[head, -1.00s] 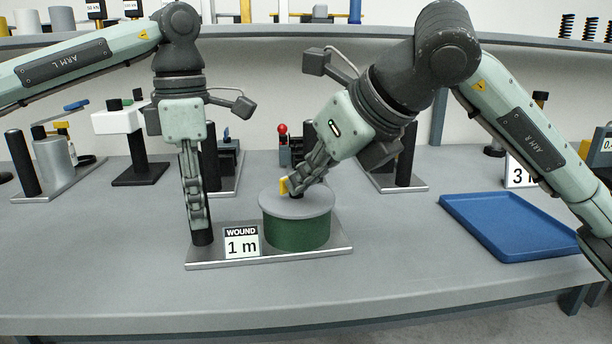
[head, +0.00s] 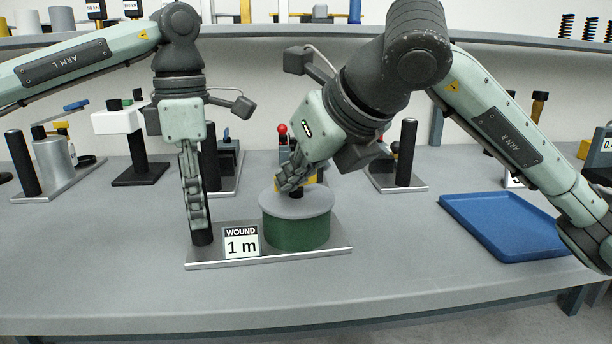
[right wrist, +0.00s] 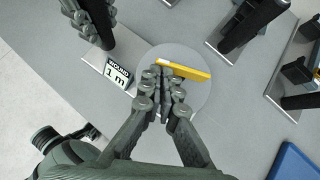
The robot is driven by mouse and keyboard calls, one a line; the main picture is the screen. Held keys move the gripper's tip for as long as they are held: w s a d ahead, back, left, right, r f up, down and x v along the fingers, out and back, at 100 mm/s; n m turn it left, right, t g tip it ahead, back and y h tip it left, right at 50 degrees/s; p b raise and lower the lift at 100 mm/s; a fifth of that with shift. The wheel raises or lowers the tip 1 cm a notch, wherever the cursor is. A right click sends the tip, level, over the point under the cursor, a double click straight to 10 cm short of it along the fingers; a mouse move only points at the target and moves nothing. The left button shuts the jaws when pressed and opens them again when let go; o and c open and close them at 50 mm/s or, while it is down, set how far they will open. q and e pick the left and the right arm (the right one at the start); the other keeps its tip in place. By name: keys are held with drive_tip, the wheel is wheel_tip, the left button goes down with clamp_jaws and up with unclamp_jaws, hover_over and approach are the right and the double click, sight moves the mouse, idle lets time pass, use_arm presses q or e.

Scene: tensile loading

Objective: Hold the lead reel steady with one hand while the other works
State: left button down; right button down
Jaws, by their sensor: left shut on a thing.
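The lead reel (head: 297,234) is a green drum with a grey disc top, standing on a metal base plate (head: 335,254). A black post (head: 203,238) rises from the plate's left end. My left gripper (head: 197,215) points down and is shut on this post. A yellow bar (right wrist: 188,71) lies over the disc (right wrist: 200,100), partly behind my right fingers in the head view. My right gripper (head: 289,185) is over the disc, and in the right wrist view its fingertips (right wrist: 164,78) are close together beside the bar. Whether they grip anything is hidden.
A sign (head: 241,242) reading "WOUND 1 m" stands at the plate's front. A blue tray (head: 510,228) lies to the right. Other stands with black posts (head: 405,155) are behind and at the left. The bench front is clear.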

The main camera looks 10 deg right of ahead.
drive_tip(key=shift+w+a, duration=0.15)
drive_tip(key=shift+a, duration=0.25)
drive_tip(key=shift+a+m+h, duration=0.2)
drive_tip(key=shift+m+h, duration=0.1)
drive_tip(key=shift+m, duration=0.2)
drive_tip(key=m+h, duration=0.2)
drive_tip(key=m+t+h, duration=0.1)
drive_tip(key=shift+w+a+m, duration=0.3)
drive_tip(key=shift+w+a, duration=0.05)
drive_tip(key=shift+w, duration=0.05)
drive_tip(key=shift+w+a, duration=0.2)
drive_tip(key=shift+w, duration=0.5)
drive_tip(key=shift+w+a, duration=0.2)
drive_tip(key=shift+w, duration=0.45)
drive_tip(key=shift+d, duration=0.1)
